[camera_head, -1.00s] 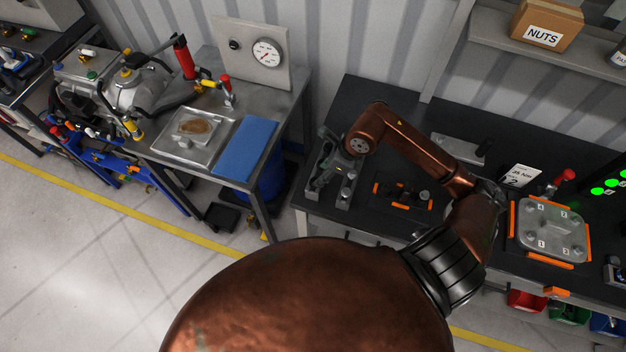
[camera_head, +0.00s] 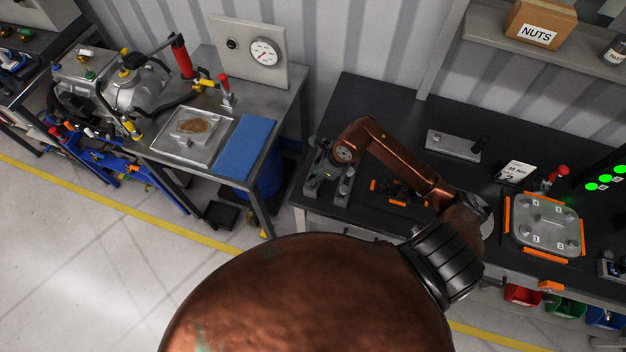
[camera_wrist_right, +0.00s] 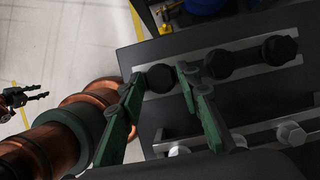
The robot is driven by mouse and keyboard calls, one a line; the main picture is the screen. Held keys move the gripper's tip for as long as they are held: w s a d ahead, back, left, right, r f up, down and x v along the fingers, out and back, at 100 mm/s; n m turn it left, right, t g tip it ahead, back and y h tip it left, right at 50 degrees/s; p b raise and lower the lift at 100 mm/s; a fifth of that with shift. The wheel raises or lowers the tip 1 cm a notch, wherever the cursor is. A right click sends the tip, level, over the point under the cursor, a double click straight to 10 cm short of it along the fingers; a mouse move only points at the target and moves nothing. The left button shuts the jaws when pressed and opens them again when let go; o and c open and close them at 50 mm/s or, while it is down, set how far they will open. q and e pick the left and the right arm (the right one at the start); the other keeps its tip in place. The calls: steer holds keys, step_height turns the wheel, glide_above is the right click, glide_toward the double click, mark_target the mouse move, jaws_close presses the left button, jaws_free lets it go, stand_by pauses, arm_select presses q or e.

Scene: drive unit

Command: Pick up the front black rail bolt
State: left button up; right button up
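A black rail bolt (camera_wrist_right: 160,78) stands at the left end of a metal rail (camera_wrist_right: 248,72) in the right wrist view. My right gripper (camera_wrist_right: 162,74) is open, with one green fingertip on each side of this bolt. I cannot tell whether either fingertip touches it. Two more black bolts, one in the middle (camera_wrist_right: 218,63) and one at the right end (camera_wrist_right: 279,50), stand on the same rail. In the head view my right gripper (camera_head: 322,172) is over the rail area at the bench's left edge. My left gripper (camera_wrist_right: 24,97) shows small at the wrist view's left edge, its fingers apart.
Several silver bolts (camera_wrist_right: 290,132) stand on a parallel strip beside the rail. The dark bench (camera_head: 385,100) also carries an orange-edged fixture (camera_head: 400,194), a numbered cover plate (camera_head: 545,226) and a metal block (camera_head: 452,145). A side table with a blue mat (camera_head: 245,147) stands left.

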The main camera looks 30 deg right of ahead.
mark_target(309, 177)
jaws_close()
steer(key=shift+r, duration=0.1)
steer(key=shift+r, duration=0.45)
step_height(309, 177, up, 2)
steer(key=shift+r+b, duration=0.15)
steer(key=shift+b, duration=0.45)
steer(key=s+a+r+p, duration=0.2)
steer(key=s+a+r, duration=0.1)
steer(key=s+r, duration=0.7)
steer(key=s, duration=0.3)
steer(key=shift+s, duration=0.35)
